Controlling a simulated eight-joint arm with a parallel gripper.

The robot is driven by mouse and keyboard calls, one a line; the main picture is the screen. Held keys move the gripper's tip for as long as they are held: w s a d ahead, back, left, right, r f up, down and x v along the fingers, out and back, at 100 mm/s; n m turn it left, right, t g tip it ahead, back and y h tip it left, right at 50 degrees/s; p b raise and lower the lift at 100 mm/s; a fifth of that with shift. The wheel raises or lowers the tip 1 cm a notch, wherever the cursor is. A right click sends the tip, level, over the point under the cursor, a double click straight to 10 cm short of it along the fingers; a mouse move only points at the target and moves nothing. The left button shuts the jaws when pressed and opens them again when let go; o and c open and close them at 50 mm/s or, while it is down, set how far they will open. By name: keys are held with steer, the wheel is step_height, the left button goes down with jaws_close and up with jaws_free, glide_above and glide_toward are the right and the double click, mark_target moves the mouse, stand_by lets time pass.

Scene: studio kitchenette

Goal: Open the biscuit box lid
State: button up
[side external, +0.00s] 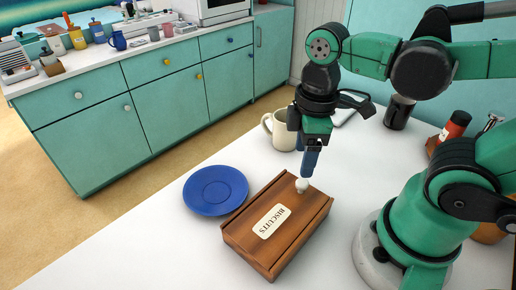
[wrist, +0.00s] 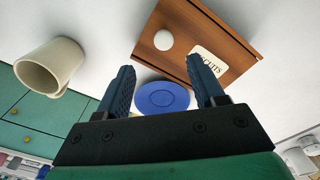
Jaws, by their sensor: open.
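The biscuit box (side external: 258,251) is a brown wooden box on the white table, with a lid (side external: 290,210) that carries a label reading BISCUITS and a round white knob (side external: 302,185) near one end. The lid lies on the box. In the wrist view the box (wrist: 190,22) shows at the top, with its knob (wrist: 163,40) beyond the fingers. My gripper (side external: 308,172) points down just above the knob in the side view. Its two blue fingers also show in the wrist view (wrist: 163,78), apart with nothing between them. Whether a finger touches the knob is unclear.
A blue plate (side external: 216,189) lies left of the box. A cream mug (side external: 281,130) stands behind it, close to my gripper. The table's front left is clear.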

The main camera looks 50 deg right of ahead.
mark_target(302, 182)
steer(key=shift+s+f+n, duration=0.15)
steer(key=shift+s+n, duration=0.1)
steer(key=shift+n, duration=0.05)
steer(key=shift+f, duration=2.65)
jaws_close()
